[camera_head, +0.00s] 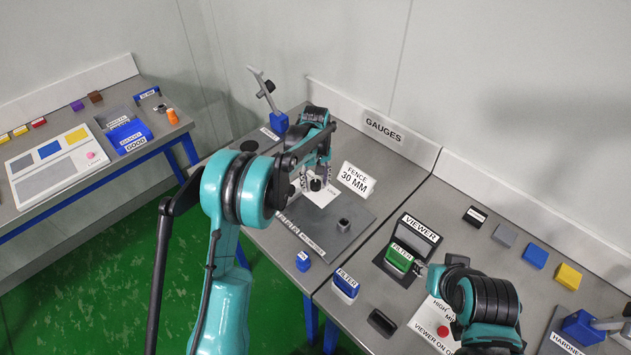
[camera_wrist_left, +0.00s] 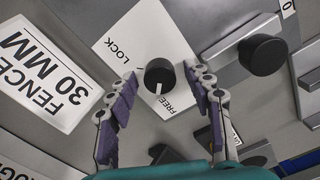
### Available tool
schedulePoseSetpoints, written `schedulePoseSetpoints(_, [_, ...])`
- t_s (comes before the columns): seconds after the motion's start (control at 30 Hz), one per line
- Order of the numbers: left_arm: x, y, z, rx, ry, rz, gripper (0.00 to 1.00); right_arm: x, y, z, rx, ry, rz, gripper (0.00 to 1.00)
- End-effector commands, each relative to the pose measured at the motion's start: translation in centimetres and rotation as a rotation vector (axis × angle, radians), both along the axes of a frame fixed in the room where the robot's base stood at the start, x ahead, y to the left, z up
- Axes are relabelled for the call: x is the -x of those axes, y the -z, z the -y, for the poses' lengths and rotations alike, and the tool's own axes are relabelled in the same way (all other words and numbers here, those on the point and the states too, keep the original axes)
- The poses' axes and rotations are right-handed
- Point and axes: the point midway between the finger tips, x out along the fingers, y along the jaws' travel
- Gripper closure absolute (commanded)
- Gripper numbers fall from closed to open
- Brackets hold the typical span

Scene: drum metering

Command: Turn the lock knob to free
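The lock knob (camera_wrist_left: 159,72) is a round black knob with a white pointer line, on a white card (camera_wrist_left: 138,30) printed LOCK and FREE. In the left wrist view its pointer line points down, toward the edge by the word FREE. My left gripper (camera_wrist_left: 160,78) is open, with its two purple-padded fingers on either side of the knob; I see gaps between fingers and knob. In the head view my left gripper (camera_head: 316,175) hangs over the card on the gauge plate and partly hides the knob. My right gripper (camera_head: 421,269) is by a green filter block; its fingers are too small to judge.
A FENCE 30 MM sign (camera_head: 356,180) stands close beside the left gripper. Another black knob (camera_wrist_left: 262,54) is on the gauge plate. A blue block (camera_head: 303,261) sits near the front edge. The VIEWER stand (camera_head: 418,232) and green filter block (camera_head: 399,257) are by the right arm.

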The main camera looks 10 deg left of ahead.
Motion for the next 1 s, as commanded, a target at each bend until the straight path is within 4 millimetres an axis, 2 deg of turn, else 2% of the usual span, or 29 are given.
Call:
schedulePoseSetpoints(0.23, [0.0,-0.1,0.0,0.0,0.001,0.0,0.49,0.0,0.0,0.0,0.0,0.0,0.0,0.6])
schedulePoseSetpoints(0.37, [0.0,-1.3,0.0,0.0,0.001,0.0,0.49,0.0,0.0,0.0,0.0,0.0,0.0,0.6])
schedulePoseSetpoints(0.8, [0.0,-10.1,0.0,0.0,0.0,0.0,0.49,0.0,0.0,0.0,0.0,0.0,0.0,0.6])
schedulePoseSetpoints(1.0, [0.0,-11.8,0.0,0.0,0.0,0.0,0.49,0.0,0.0,0.0,0.0,0.0,0.0,0.6])
